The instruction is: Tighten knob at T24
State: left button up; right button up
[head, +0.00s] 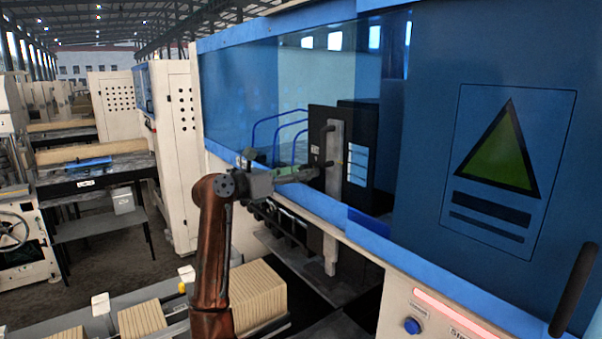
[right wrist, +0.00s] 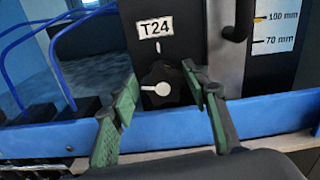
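The T24 knob (right wrist: 160,88) is a dark round knob below the white T24 label (right wrist: 154,26) on a black panel (right wrist: 129,40). Its white pointer lies nearly level, with its narrow end to the left; a short white tick shows above. My right gripper (right wrist: 161,94) is open, with one green-padded finger at each side of the knob in the right wrist view. I see gaps between pads and knob, and cannot tell the depth between them. In the head view, the right gripper (head: 305,174) reaches the black panel (head: 317,120) and hides the knob. My left gripper is not in view.
A grey vertical bar (head: 334,190) with a dark handle stands just right of the knob. A blue rail (right wrist: 270,115) runs below the panel, and blue hoses (right wrist: 45,45) curve at the left. The blue machine door (head: 490,130) is at the right.

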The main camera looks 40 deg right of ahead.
jog(key=shift+d, duration=0.1)
jog(key=w+a, duration=0.1)
jog(key=a, duration=1.1)
jog(key=shift+w, duration=0.15)
